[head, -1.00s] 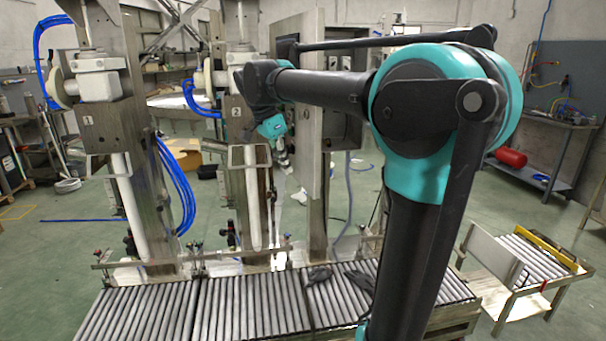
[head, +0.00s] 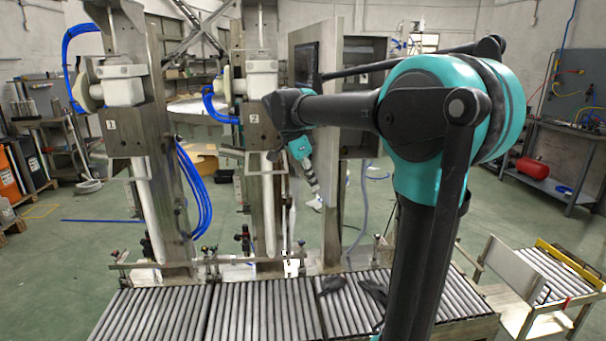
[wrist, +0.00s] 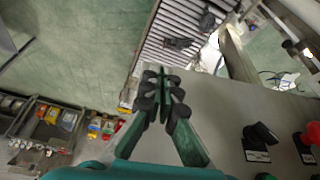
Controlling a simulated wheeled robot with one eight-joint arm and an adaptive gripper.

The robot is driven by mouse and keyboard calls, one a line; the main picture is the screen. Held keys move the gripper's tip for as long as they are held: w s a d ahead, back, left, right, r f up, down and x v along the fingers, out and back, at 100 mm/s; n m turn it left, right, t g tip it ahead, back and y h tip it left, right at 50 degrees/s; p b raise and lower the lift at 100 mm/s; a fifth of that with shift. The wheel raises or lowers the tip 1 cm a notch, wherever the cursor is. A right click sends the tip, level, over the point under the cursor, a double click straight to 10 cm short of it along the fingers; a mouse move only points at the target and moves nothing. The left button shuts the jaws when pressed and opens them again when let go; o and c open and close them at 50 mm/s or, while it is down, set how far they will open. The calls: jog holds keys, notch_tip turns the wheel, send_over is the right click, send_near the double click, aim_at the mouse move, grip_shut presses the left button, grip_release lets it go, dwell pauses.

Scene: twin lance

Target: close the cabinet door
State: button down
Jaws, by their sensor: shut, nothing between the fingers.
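The cabinet (head: 373,60) is a grey metal box on a post, right of the middle in the head view. Its door (head: 331,105) is a pale metal panel with a black screen, standing open to the left of the box; part of the box is hidden behind my arm. My gripper (head: 316,200) is at the lower part of the door in the head view.
A roller conveyor (head: 260,310) runs along the front below the cabinet. Two filling columns, numbered 1 (head: 118,130) and 2 (head: 255,125), stand left of the door. A low roller cart (head: 545,280) stands at the right. Green floor (head: 490,215) is clear between cart and workbench.

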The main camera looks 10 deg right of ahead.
jog(key=shift+w+d, duration=0.25)
jog(key=shift+d, duration=0.85)
